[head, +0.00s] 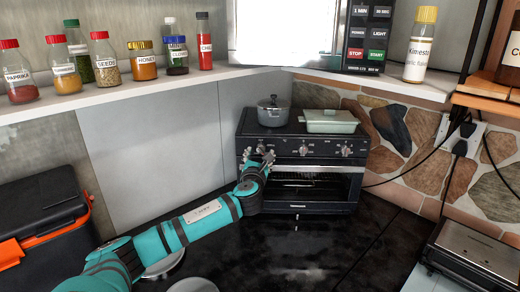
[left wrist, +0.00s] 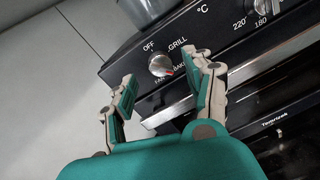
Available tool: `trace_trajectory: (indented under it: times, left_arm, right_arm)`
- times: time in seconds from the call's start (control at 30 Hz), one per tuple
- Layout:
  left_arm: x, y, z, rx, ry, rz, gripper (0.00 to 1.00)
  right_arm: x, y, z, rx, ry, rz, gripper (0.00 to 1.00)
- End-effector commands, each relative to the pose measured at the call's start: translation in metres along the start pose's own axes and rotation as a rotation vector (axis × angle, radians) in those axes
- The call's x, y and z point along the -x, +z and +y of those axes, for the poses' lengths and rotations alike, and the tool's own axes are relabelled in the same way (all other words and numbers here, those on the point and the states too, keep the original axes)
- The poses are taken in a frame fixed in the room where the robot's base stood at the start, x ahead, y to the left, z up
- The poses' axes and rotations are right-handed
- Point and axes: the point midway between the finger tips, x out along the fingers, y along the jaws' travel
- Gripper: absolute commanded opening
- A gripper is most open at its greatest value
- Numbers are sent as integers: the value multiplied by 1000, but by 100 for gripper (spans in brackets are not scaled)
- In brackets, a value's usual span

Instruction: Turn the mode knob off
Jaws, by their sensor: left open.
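The mode knob (left wrist: 161,65) is a round silver dial on the black front panel of the toaster oven (head: 303,172). My left gripper (left wrist: 162,78) is open, with one finger on each side below the knob in the left wrist view. The fingers look apart from the knob. In the head view the left gripper (head: 258,160) is in front of the oven's left end and partly covers that knob. My right gripper is not in view.
A grey pot (head: 273,111) and a pale green dish (head: 331,122) stand on the oven. A shelf with several spice jars (head: 104,62) runs above left. A black and orange box (head: 40,220) is at left, a sandwich press (head: 475,252) at right. The dark counter before the oven is mostly clear.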

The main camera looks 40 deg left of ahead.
Motion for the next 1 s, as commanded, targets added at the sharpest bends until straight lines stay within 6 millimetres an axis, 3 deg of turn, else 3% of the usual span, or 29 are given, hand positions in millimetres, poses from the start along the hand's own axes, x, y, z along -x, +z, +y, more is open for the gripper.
trace_trajectory:
  times: [0.2,0.57,0.9,1.0]
  left_arm:
    - [-22,0,0,0,0,1,53]
    - [-25,0,0,0,0,0,53]
    - [-25,0,0,0,0,0,9]
    - [-25,0,0,0,0,0,0]
  right_arm:
    - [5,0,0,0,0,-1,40]
    - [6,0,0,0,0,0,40]
    - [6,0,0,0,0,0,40]
    - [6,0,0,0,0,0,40]
